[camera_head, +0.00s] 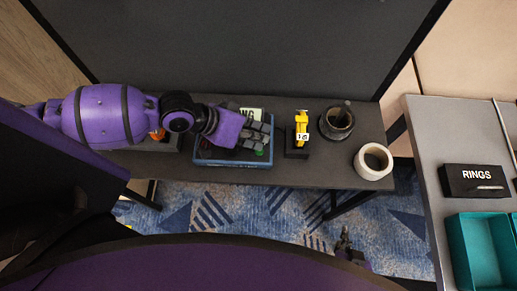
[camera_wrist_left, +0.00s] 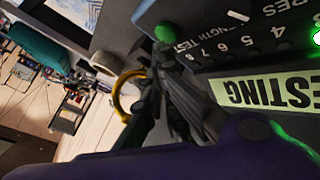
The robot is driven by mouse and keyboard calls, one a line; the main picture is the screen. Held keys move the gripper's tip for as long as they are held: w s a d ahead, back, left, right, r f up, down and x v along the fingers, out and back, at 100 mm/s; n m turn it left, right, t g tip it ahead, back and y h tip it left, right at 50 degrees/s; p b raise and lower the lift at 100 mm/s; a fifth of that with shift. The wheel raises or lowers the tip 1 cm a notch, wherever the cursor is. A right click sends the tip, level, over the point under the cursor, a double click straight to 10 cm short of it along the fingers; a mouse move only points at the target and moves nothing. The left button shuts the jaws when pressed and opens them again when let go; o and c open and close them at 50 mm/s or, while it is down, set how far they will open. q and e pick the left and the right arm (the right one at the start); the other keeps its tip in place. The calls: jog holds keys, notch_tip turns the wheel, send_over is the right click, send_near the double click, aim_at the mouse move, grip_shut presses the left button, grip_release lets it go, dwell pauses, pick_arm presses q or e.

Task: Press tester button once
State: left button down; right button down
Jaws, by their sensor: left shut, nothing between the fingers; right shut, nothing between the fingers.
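The tester (camera_head: 215,161) is a blue-edged box on the dark table, partly hidden under my left gripper (camera_head: 262,136). In the left wrist view its dark panel (camera_wrist_left: 225,45) shows numbers, partly readable "LENGTH TEST" lettering and a pale green label (camera_wrist_left: 265,92) ending in "ESTING". A round green button (camera_wrist_left: 164,33) is at the panel's edge. My left gripper (camera_wrist_left: 168,62) is shut and empty, its fingertips just below the button in that picture; I cannot tell whether they touch. My right gripper (camera_head: 344,243) is shut and empty, low over the carpet, away from the tester.
Right of the tester stand a yellow tool on a black stand (camera_head: 301,128), a dark pot (camera_head: 337,122) and a white cup (camera_head: 373,161). A grey side table holds a black "RINGS" box (camera_head: 474,181) and teal bins (camera_head: 480,250). A grey partition (camera_head: 250,50) rises behind the table.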

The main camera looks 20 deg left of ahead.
pick_arm(q)
jog(key=shift+r, duration=0.2)
pick_arm(e)
jog(key=shift+w+d+r, duration=0.1)
jog(key=shift+w+r, duration=0.05)
jog(key=shift+r, duration=0.1)
